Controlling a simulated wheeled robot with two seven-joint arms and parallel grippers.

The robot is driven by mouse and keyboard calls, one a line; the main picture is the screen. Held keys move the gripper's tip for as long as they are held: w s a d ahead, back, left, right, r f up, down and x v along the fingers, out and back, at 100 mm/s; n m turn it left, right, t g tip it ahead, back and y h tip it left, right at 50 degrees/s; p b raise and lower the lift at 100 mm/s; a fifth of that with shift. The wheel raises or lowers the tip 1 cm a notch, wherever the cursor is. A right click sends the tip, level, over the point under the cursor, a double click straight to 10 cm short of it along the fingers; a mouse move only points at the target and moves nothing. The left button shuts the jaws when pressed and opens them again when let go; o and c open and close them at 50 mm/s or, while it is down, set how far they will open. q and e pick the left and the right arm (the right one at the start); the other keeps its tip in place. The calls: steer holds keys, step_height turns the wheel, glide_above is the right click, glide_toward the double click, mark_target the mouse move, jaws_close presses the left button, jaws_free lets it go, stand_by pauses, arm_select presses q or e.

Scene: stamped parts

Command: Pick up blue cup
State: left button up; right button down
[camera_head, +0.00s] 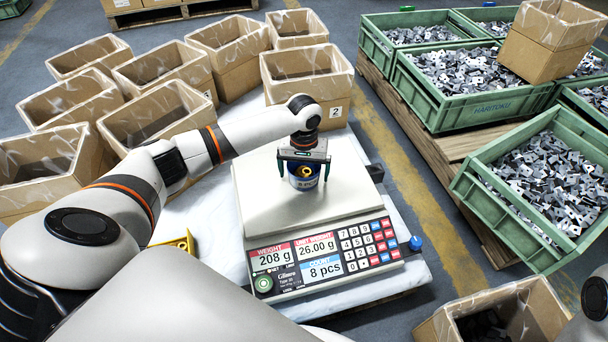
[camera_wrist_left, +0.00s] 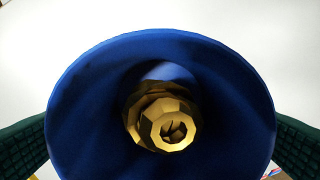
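The blue cup (camera_head: 303,184) stands upright on the scale's white pan (camera_head: 268,200) in the head view. In the left wrist view the blue cup (camera_wrist_left: 85,110) is seen from above, with brass-coloured nut-like parts (camera_wrist_left: 165,120) inside. My left gripper (camera_head: 304,172) points down over the cup, with one dark green finger on each side of it. The fingers are spread about as wide as the gripper body and look open; whether they touch the cup is unclear. My right gripper is not in view.
The scale's panel (camera_head: 325,258) reads 208 g and 8 pcs. Open cardboard boxes (camera_head: 308,75) stand behind and left of the scale. Green crates of metal parts (camera_head: 480,110) are at the right. A small blue round thing (camera_head: 416,243) is at the scale's right edge.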

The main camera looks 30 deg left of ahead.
arm_select(q)
steer(key=c, duration=1)
